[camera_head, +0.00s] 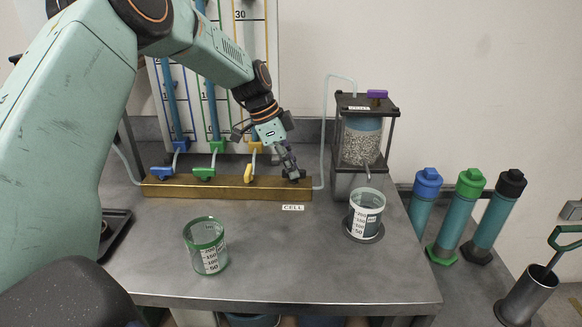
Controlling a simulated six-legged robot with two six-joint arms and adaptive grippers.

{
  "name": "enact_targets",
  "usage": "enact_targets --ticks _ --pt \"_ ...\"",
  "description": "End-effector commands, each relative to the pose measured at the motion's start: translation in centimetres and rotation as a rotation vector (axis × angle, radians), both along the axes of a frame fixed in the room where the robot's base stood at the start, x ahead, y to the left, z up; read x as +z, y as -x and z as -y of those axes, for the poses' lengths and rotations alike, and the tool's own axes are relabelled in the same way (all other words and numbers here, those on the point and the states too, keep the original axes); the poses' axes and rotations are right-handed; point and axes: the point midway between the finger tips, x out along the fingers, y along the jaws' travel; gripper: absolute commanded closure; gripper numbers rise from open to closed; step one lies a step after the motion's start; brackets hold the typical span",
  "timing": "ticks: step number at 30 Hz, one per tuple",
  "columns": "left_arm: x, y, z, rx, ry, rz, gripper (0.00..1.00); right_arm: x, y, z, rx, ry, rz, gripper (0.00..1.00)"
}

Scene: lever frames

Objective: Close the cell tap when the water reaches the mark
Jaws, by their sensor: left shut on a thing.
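My left gripper (292,175) reaches down to the right end of the brass manifold (215,188), above the CELL label (293,208). It is shut on the cell tap there; the fingers hide most of the tap, so its angle cannot be told. The clear cell (361,145) stands in a dark frame at the right, with grey grains and a blue water layer above them. A graduated beaker (360,218) stands upright below its outlet on a round dark base; its water level is too small to read against the mark. My right gripper is not in view.
Blue (161,173), green (204,174) and yellow (249,173) taps line the manifold, left of my gripper. A green-rimmed beaker (207,246) stands at the front of the bench. Capped cylinders (459,215) stand right of it. The bench front middle (290,262) is clear.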

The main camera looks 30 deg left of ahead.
Motion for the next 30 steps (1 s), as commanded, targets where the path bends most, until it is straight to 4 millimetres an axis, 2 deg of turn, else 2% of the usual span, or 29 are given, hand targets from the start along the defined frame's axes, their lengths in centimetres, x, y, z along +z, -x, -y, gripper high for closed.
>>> enact_targets --ticks 14,15,23,30 --pt "0.18 -0.14 -0.02 -0.016 -0.002 0.005 1.0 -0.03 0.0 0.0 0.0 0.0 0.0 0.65" --pt "0.18 -0.14 -0.02 -0.016 -0.002 0.005 0.87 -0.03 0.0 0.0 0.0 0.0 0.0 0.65" --pt "0.08 -0.07 0.0 -0.015 -0.001 0.002 0.65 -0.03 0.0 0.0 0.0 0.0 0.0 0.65" --pt "0.04 -0.03 -0.01 -0.015 0.0 0.001 0.65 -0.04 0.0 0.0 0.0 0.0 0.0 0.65"
